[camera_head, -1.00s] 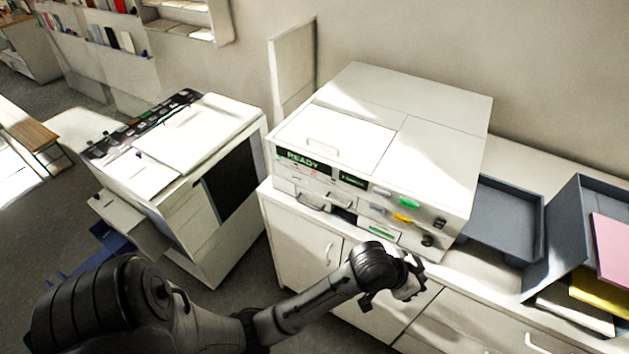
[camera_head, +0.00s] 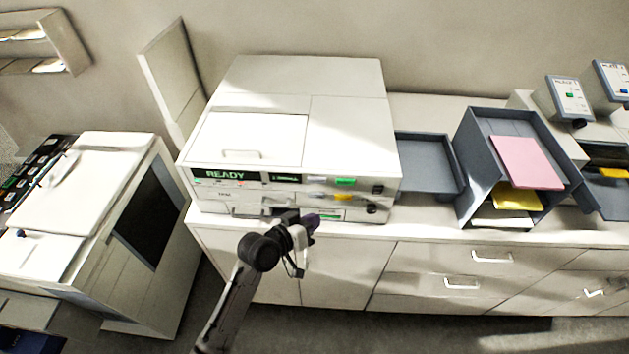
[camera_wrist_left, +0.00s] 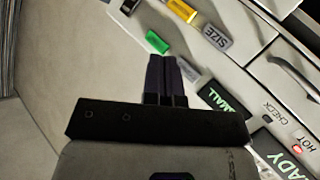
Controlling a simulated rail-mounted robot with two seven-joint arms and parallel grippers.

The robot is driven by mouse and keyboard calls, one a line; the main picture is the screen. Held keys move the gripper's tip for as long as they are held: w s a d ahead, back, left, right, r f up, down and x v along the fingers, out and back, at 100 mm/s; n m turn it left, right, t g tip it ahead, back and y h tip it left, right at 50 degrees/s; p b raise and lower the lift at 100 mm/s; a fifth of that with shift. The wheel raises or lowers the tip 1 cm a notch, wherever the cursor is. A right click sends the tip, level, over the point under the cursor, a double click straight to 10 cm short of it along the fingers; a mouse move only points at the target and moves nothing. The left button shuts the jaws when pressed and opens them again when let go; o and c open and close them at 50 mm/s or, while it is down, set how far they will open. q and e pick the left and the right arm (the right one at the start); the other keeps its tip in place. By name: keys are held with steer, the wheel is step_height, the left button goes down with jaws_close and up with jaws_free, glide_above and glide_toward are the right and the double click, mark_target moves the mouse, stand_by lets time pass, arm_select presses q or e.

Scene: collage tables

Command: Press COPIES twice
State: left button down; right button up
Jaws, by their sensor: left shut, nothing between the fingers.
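The white copier (camera_head: 250,130) stands on the counter with a dark READY display (camera_head: 225,174) and a smaller green-lit display (camera_head: 283,177). Its front has a green button (camera_head: 345,182), a yellow button (camera_head: 343,197) and grey buttons. In the left wrist view a grey button (camera_wrist_left: 218,38) reads SIZE, beside the yellow button (camera_wrist_left: 205,12) and green button (camera_wrist_left: 157,42). I cannot read COPIES anywhere; my fingers hide part of the panel beside the green button. My left gripper (camera_head: 310,221) is shut and empty, in front of the panel; contact cannot be told. My right gripper is out of view.
A grey tray (camera_head: 425,154) sits right of the copier, then a grey sorter (camera_head: 478,150) with pink and yellow sheets. Small devices (camera_head: 567,97) stand at the far right. Another white machine (camera_head: 95,200) stands on the left. White drawers lie below the counter.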

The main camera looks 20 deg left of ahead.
mark_target(317, 180)
arm_select(q)
steer(key=shift+w, duration=0.1)
steer(key=shift+w+a+b, duration=0.45)
steer(key=shift+w+b, duration=0.4)
steer(key=shift+w, duration=0.5)
steer(key=shift+w+a+b, duration=0.4)
steer(key=shift+w+b, duration=0.4)
steer(key=shift+w, duration=0.6)
steer(key=shift+w+a+b, duration=0.45)
steer(key=shift+w+b, duration=0.4)
steer(key=shift+w, duration=0.5)
steer(key=shift+w, duration=0.1)
steer(key=shift+w+a, duration=0.1)
steer(key=shift+w, duration=0.25)
